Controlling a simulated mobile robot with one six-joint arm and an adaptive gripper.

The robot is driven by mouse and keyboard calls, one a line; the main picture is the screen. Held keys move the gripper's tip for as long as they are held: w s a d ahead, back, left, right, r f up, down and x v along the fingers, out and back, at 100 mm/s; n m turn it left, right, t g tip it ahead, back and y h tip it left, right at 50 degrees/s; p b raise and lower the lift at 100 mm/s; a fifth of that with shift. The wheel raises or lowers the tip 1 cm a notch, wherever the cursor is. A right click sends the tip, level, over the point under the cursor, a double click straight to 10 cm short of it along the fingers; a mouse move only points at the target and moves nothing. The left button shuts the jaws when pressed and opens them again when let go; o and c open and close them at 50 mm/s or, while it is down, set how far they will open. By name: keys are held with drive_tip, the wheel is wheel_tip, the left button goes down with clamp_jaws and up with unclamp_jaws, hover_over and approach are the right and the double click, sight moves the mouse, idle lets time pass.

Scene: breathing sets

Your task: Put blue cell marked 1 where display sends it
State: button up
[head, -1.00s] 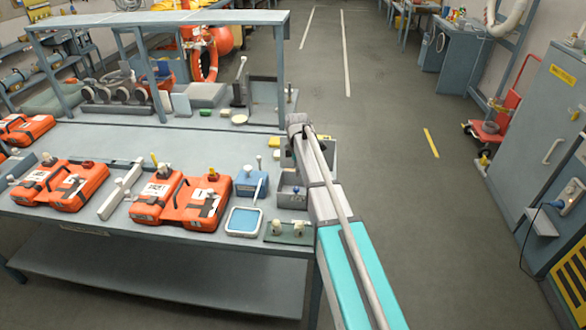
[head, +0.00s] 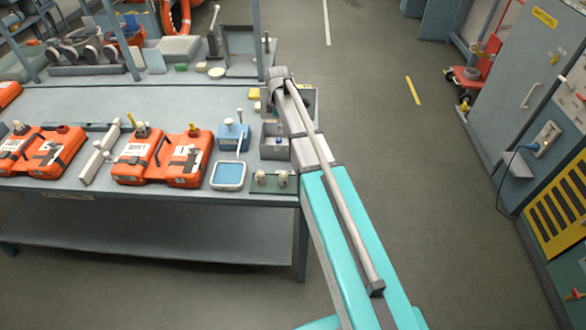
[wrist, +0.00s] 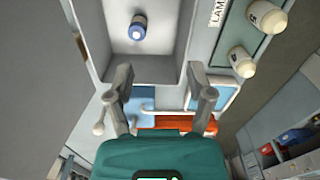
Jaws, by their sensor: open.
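A small blue cell with a white top (wrist: 138,30) stands in a grey open bin (wrist: 112,12) in the wrist view. No number can be read on it. The bin (head: 266,150) also shows in the head view, at the table's right end beside my arm. My gripper (wrist: 163,90) is open and empty, its fingers spread below the bin's near wall in the wrist picture, apart from the cell. My arm runs along the table's right end in the head view, and the gripper is not visible there. No display can be made out clearly.
Orange cases (head: 160,158), a blue box (head: 232,135) with a knob, a blue-lined tray (head: 228,176) and a green plate with two pale cells (head: 272,182) are on the table. A grey cabinet (head: 530,60) stands right. The floor between is clear.

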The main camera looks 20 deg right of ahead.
drive_tip(key=s+a+m, duration=0.1)
drive_tip(key=s+m, duration=1.4)
drive_tip(key=s, duration=1.1)
drive_tip(key=shift+m, duration=0.3)
drive_tip(key=shift+a, duration=0.1)
drive_tip(key=shift+c, duration=0.7)
